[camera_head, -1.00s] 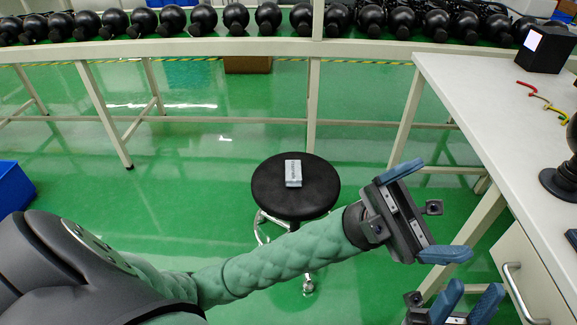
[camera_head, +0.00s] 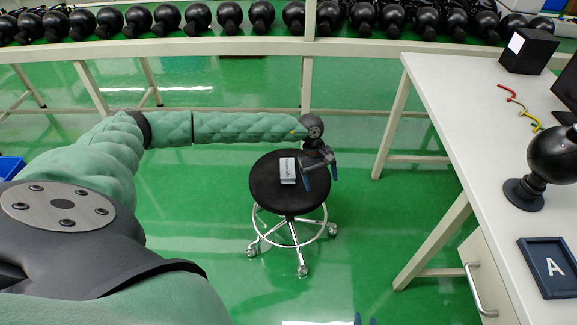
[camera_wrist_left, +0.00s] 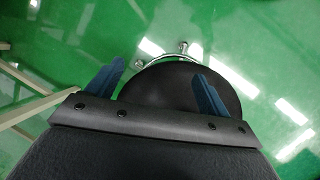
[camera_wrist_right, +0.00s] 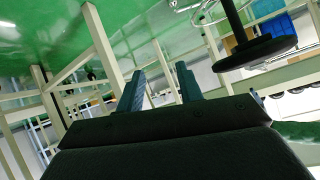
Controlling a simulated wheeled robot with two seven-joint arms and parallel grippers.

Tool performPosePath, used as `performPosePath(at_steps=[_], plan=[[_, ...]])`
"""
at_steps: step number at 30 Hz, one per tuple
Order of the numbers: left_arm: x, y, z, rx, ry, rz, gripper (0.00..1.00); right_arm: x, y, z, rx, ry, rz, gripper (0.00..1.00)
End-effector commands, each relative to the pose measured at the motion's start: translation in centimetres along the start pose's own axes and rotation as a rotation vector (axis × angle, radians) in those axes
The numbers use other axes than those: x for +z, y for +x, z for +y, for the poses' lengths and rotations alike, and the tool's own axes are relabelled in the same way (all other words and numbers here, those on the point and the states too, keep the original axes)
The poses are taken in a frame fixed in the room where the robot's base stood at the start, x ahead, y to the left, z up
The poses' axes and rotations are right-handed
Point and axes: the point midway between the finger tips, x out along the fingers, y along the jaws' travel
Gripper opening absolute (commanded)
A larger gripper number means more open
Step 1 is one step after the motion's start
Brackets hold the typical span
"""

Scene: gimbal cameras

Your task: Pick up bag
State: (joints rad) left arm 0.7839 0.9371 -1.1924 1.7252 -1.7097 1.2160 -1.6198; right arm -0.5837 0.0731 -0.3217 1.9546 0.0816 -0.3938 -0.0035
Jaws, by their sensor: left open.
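The bag (camera_head: 287,170) is a small grey-white packet with dark print, lying on the round black seat of a stool (camera_head: 265,192). My left gripper (camera_head: 320,176) is open and empty at the right side of the seat, beside the bag and apart from it. In the left wrist view its two blue fingers (camera_wrist_left: 158,70) are wide apart over the dark seat (camera_wrist_left: 175,85); the bag does not show there. My right gripper (camera_wrist_right: 161,70) has its fingers apart with nothing between them; only its blue tips show at the bottom of the head view.
A white table (camera_head: 450,110) stands on the right with a black box (camera_head: 528,50), a black sphere on a stand (camera_head: 550,155) and a framed letter A (camera_head: 547,267). A long rack of black spheres runs along the back. Green floor around the stool is clear.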

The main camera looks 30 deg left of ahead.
Motion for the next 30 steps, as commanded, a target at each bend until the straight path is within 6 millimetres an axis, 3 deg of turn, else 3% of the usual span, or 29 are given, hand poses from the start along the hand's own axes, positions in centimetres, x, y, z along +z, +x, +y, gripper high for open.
performPosePath(at_steps=[1, 3, 6, 9, 19, 30], plan=[[-3.5, -1.5, -1.5, -0.035, 0.053, 0.085, 0.8, 2.0, -0.4, 0.2, 0.004, 0.008, -0.076, 0.36], [-7.3, -2.7, -3.3, -0.086, 0.126, 0.174, 0.8, 4.7, -0.7, 0.5, 0.007, 0.017, -0.164, 0.36], [-10.9, -4.1, -5.2, -0.146, 0.199, 0.258, 0.8, 7.3, -1.1, 0.7, 0.009, 0.028, -0.25, 0.36], [-12.8, -4.8, -6.4, -0.183, 0.238, 0.3, 0.8, 8.7, -1.4, 0.8, 0.01, 0.034, -0.297, 0.36], [-14.3, -2.6, -7.1, -0.194, 0.252, 0.312, 0.8, 8.4, -1.8, 0.7, 0.009, 0.035, -0.317, 0.36], [-16.1, 1.3, -7.9, -0.193, 0.251, 0.31, 0.8, 6.1, -2.8, 0.2, 0.003, 0.035, -0.338, 0.36]])
